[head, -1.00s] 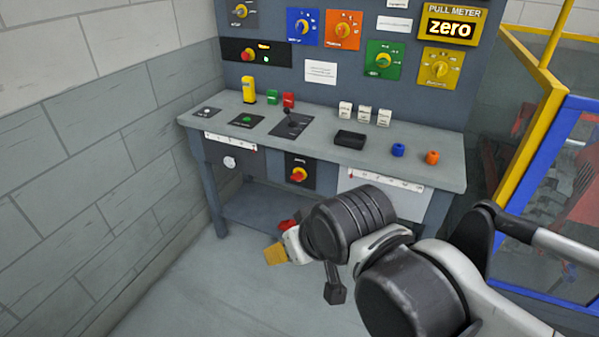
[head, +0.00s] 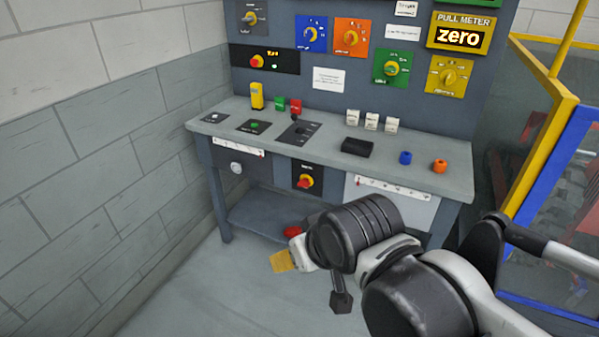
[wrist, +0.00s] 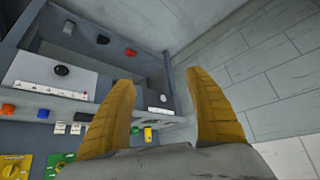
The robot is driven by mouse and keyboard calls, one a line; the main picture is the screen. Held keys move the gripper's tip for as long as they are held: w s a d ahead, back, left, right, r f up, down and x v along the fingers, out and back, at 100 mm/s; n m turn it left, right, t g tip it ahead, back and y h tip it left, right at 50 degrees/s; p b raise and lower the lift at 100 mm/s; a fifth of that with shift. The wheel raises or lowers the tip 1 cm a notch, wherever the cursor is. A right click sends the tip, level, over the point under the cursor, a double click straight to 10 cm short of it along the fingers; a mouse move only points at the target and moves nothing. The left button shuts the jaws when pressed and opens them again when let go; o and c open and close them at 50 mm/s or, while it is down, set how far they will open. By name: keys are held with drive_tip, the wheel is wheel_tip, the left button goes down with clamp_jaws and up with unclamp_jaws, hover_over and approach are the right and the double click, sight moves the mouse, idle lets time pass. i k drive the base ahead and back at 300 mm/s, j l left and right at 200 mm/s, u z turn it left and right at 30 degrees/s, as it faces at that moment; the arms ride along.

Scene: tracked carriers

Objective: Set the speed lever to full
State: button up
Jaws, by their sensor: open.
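A small black lever (head: 296,122) stands up from a dark plate (head: 299,133) on the bench top, left of the middle; its plate markings are too small to read, and I take it for the speed lever. My gripper (head: 283,260) hangs low in front of the bench, below the top and apart from the lever. In the wrist view its two yellow fingers (wrist: 160,80) are spread wide with nothing between them. I cannot make out the lever in the wrist view, where the left finger covers part of the bench.
A panel with coloured dials and a "zero" display (head: 459,38) rises behind. A blue-yellow frame (head: 545,150) is at right.

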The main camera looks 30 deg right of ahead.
sight(294, 117)
drive_tip(key=i+l, duration=0.2)
drive_tip(key=i, duration=0.2)
drive_tip(key=i+l, duration=0.15)
drive_tip(key=i, duration=0.25)
drive_tip(key=i+l, duration=0.2)
drive_tip(key=i, duration=0.15)
